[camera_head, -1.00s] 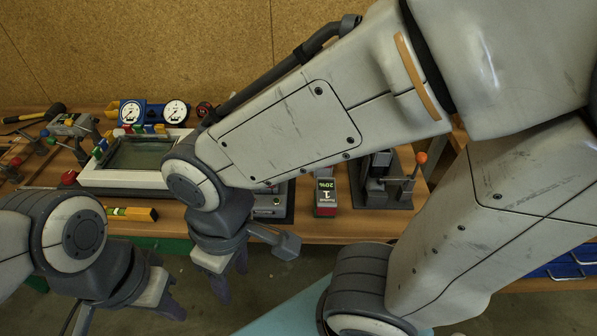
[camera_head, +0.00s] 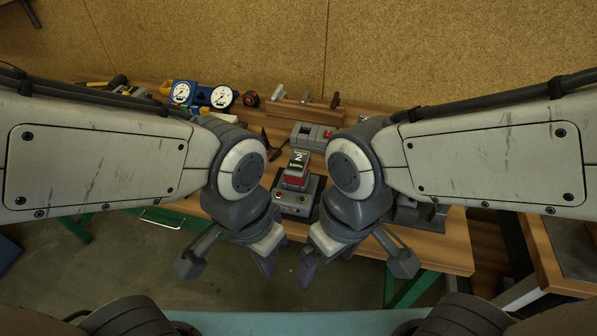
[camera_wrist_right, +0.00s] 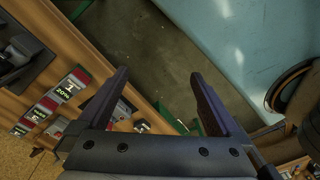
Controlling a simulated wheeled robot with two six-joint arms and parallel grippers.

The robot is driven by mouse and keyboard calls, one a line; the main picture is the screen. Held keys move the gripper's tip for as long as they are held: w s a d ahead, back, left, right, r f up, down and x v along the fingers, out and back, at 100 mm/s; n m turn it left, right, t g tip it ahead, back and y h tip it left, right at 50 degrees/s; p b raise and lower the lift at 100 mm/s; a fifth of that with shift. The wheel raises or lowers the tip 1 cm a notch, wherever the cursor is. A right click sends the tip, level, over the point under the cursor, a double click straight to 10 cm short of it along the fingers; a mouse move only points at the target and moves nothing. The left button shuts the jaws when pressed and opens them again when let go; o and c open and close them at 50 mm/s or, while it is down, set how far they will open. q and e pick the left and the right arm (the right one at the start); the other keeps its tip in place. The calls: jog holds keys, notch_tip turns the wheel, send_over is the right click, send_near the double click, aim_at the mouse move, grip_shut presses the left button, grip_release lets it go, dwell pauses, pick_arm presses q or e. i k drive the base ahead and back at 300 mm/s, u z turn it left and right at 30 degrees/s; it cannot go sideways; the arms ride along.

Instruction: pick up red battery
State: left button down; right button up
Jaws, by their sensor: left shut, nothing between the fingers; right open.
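A red battery (camera_head: 297,169) with a black top label reading "2" stands in a grey dock (camera_head: 295,203) on the wooden bench, between my two wrists in the head view. My left gripper (camera_head: 265,263) hangs in front of the bench edge, shut and empty. My right gripper (camera_head: 308,273) hangs just right of it, also apart from the battery. In the right wrist view its fingers (camera_wrist_right: 158,78) are wide apart with nothing between them. That view also shows a battery (camera_wrist_right: 68,87) with red sides, labelled "1" and "20%", left of the fingers.
More labelled blocks (camera_wrist_right: 40,112) line the bench in the wrist view. A cork wall (camera_head: 430,50) closes the back. Floor is open below the grippers.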

aim_at(295, 173)
jog(key=u, duration=0.5)
jog(key=k, duration=1.1)
jog(key=z, duration=0.3)
jog(key=i, duration=1.45)
jog(key=u, duration=0.4)
